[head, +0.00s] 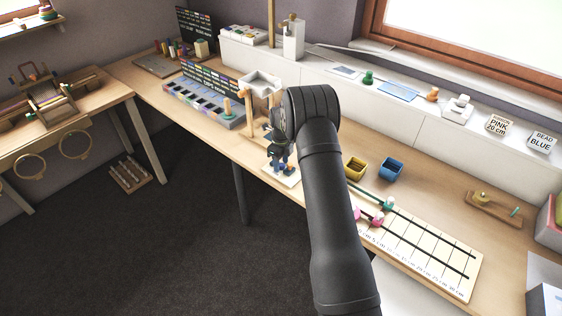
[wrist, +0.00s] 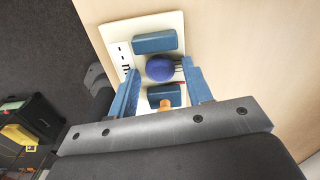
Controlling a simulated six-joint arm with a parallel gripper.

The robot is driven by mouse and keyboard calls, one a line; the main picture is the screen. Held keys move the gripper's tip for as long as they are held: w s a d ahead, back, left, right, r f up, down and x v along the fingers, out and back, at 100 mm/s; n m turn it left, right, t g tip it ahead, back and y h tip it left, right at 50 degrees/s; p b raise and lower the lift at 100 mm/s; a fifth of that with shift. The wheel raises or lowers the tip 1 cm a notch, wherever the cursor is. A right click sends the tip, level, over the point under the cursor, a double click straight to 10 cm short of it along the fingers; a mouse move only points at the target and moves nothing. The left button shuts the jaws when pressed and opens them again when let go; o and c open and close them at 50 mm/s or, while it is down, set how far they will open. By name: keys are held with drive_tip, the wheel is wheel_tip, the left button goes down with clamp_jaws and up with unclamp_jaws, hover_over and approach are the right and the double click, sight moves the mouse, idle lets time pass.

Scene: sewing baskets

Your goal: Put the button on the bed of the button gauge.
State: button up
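The button gauge (wrist: 112,38) is a pale plate with dark marks along one side and two blue blocks. In the wrist view a round blue button (wrist: 160,68) shows between the two blocks, over the bed; whether it rests fully on the bed is hard to tell. My gripper (wrist: 160,70) has its blue fingers on either side of the button, with a narrow gap showing at each side. An orange knob (wrist: 165,104) shows nearer the palm. In the head view my gripper (head: 281,165) is low over the gauge plate (head: 291,181) at the table's front edge, and hides most of it.
A ruled board (head: 440,262) with rods lies at the front right. A white tray on a wooden stand (head: 262,82) is just behind my gripper.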

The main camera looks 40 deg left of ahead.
drive_tip(key=shift+o, duration=0.2)
drive_tip(key=shift+r, duration=0.15)
wheel_tip(320, 180, up, 12)
idle(0.4)
hover_over(281, 164)
drive_tip(key=shift+d+f, duration=0.1)
drive_tip(key=shift+f, duration=4.15)
